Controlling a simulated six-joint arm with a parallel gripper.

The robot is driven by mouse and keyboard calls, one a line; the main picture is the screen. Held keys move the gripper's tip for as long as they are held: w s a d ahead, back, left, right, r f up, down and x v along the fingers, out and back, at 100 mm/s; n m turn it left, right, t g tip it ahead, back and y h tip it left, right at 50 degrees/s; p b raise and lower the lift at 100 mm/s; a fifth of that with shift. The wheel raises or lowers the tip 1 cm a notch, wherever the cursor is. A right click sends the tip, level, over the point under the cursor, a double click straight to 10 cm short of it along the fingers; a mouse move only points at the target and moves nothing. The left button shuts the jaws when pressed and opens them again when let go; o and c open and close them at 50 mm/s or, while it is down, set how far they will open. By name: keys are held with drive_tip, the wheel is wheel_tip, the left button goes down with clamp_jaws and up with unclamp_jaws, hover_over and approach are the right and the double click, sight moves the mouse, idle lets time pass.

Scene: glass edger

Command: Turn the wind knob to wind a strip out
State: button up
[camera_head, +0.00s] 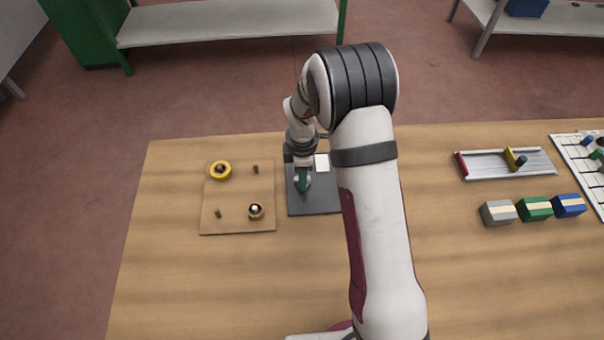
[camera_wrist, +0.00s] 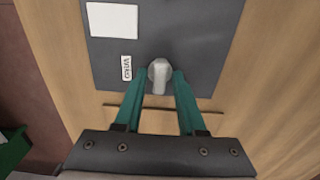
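The wind knob (camera_wrist: 160,73) is a light grey round knob with a bar grip, on a dark grey panel (camera_wrist: 205,25). A white label reading WIND (camera_wrist: 126,68) is beside it in the wrist view. My gripper (camera_wrist: 160,76) has green fingers, one on each side of the knob. The fingers stand apart, and a narrow gap seems to show between each finger and the knob's bar. Whether a fingertip touches the knob's round part is unclear. In the head view my gripper (camera_head: 303,187) is over the panel (camera_head: 318,206) and hides the knob. No strip shows.
A white square (camera_wrist: 112,20) lies on the panel. Grey, green and blue blocks (camera_head: 535,209) and a tray with a slider (camera_head: 490,165) stand at the right.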

clamp_jaws()
drive_tip(key=m, duration=0.8)
drive_tip(key=shift+m, duration=0.3)
drive_tip(key=m, duration=0.8)
drive_tip(key=shift+m, duration=0.5)
idle(0.4)
